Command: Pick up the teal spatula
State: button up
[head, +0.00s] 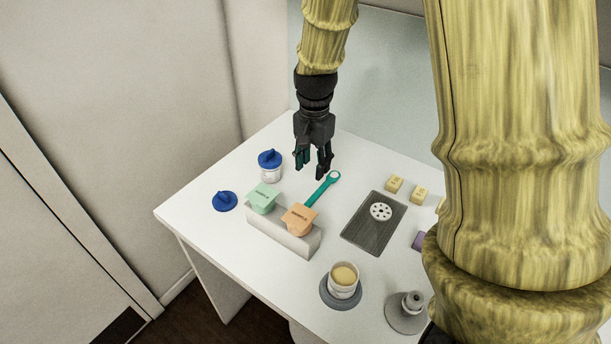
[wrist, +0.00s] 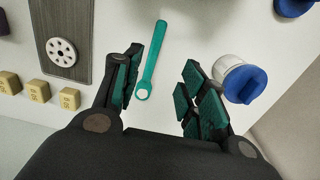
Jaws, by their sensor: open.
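The teal spatula (head: 321,190) lies flat on the white table, with its ringed end toward the back. In the head view its front end reaches close behind the orange block, which may hide part of it. In the wrist view the spatula (wrist: 154,56) shows between the finger directions, its ringed end nearest my gripper. My gripper (head: 314,168) is open and empty, pointing down above the table near the ringed end. In the wrist view my gripper (wrist: 160,88) has its fingers spread on either side of the ringed end, apparently not touching it.
A blue-lidded jar (head: 270,172) stands left of my gripper, with a blue lid-like piece (head: 224,202) nearby. Green (head: 263,198) and orange (head: 299,218) blocks sit on a white stand (head: 275,236). A dark board (head: 366,232), yellow blocks (head: 394,184) and an open jar (head: 343,285) are rightward.

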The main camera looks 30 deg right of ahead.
aim_at(316, 194)
jog(key=s+f, duration=0.1)
jog(key=s+f+p, duration=0.1)
jog(key=s+f, duration=0.1)
jog(key=shift+d+f, duration=0.15)
jog(key=shift+f, duration=0.1)
jog(key=w+f, duration=0.2)
jog(key=shift+w+f, duration=0.1)
jog(key=shift+w, duration=0.2)
jog(key=shift+s+d+f+p, duration=0.1)
jog(key=shift+s+f+p, duration=0.2)
jog(key=shift+s+p, duration=0.2)
jog(key=shift+s+d+f, duration=0.1)
jog(key=shift+d+f, duration=0.05)
jog(key=shift+f, duration=0.2)
jog(key=f, duration=0.1)
jog(key=w+f+p, duration=0.1)
jog(key=f, duration=0.1)
jog(key=shift+w, duration=0.1)
jog(key=shift+s, duration=0.3)
